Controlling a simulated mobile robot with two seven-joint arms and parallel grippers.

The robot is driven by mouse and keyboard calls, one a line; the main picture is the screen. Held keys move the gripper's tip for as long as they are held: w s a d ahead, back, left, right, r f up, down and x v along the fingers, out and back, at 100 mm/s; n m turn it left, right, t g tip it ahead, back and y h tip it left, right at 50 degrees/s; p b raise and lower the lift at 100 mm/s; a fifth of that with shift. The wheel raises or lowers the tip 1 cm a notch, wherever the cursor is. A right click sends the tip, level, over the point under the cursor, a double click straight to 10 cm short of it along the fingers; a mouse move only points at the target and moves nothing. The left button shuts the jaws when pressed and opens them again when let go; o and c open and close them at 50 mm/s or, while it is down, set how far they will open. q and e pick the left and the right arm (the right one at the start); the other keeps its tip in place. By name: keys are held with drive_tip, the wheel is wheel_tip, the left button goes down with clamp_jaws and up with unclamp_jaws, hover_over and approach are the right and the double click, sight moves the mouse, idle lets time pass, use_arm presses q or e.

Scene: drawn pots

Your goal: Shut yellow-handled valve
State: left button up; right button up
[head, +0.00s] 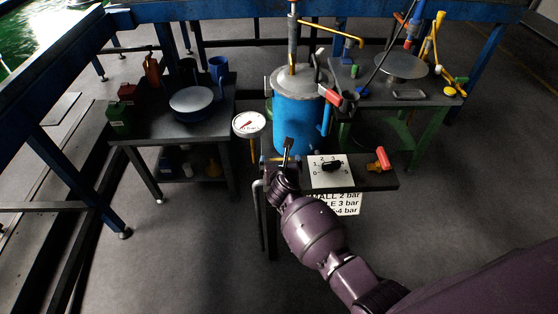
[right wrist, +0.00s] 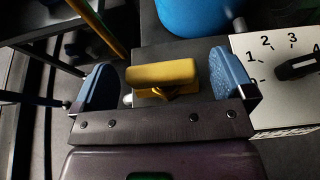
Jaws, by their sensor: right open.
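The yellow valve handle (right wrist: 162,72) shows in the right wrist view as a short thick bar, lying roughly crosswise. My right gripper (right wrist: 163,84) is open, with one blue finger pad on each side of the handle. A gap shows between the handle and each pad. In the head view my right gripper (head: 286,157) is at the left part of the dark bench in front of the blue tank (head: 297,122), and it hides most of the valve. My left gripper is not in view.
A numbered dial panel (head: 329,171) with a black knob is just right of the gripper. A red-orange handled valve (head: 379,159) is at the bench's right end. A round gauge (head: 249,124) stands at left. Side tables (head: 140,134) hold pans and bottles.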

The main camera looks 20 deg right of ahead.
drive_tip(key=shift+w+d+f, duration=0.15)
drive_tip(key=shift+w+f, duration=0.05)
drive_tip(key=shift+w, duration=0.35)
drive_tip(key=shift+c, duration=0.3)
